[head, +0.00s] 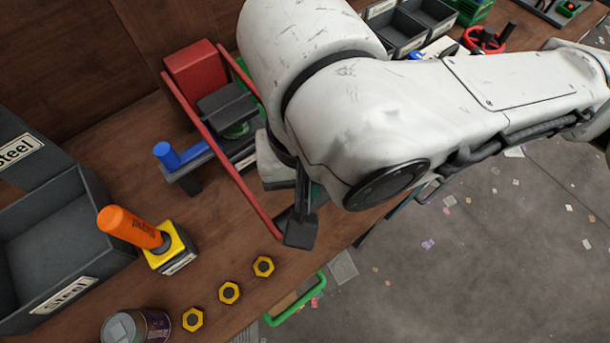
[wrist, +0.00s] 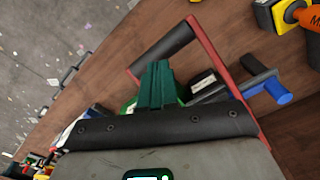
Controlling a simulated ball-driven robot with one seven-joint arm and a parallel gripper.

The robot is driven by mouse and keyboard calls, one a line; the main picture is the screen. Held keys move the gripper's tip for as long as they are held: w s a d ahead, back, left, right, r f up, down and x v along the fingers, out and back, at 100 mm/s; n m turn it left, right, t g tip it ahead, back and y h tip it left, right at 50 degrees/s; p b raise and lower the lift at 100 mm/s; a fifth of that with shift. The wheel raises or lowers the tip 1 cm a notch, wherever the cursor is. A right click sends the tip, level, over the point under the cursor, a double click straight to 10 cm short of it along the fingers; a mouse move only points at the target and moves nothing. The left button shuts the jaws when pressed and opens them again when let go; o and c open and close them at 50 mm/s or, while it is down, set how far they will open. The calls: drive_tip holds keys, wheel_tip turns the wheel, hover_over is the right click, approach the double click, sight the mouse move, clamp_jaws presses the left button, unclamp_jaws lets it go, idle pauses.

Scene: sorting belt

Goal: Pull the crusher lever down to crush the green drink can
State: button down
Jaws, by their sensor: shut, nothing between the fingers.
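The crusher has a red block (head: 195,70) at the back, long red lever arms (head: 222,160) and a black lever handle (head: 300,232) at their front end. In the wrist view the handle (wrist: 162,50) joins the two red arms. My gripper (wrist: 157,66) is shut and empty, its dark green fingertips close to the handle; I cannot tell whether they touch. A dark press plate (head: 228,108) sits between the arms. Green below it (head: 236,131) seems to be the can, mostly hidden, and I cannot tell its shape. In the head view my arm hides most of the gripper.
A blue-handled bar (head: 166,155) stands left of the crusher. An orange-handled tool (head: 130,227) on a yellow block, dark steel bins (head: 60,215), several yellow nuts (head: 229,292) and a crumpled-looking can (head: 135,326) are nearer. Bare wood lies between them. The table edge is at the right.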

drive_tip(key=shift+f, duration=0.45)
drive_tip(key=shift+w+a+f+b, duration=0.1)
drive_tip(key=shift+w+f+b, duration=0.1)
drive_tip(key=shift+f+b, duration=1.55)
wheel_tip(320, 180, up, 7)
drive_tip(key=p, duration=0.8)
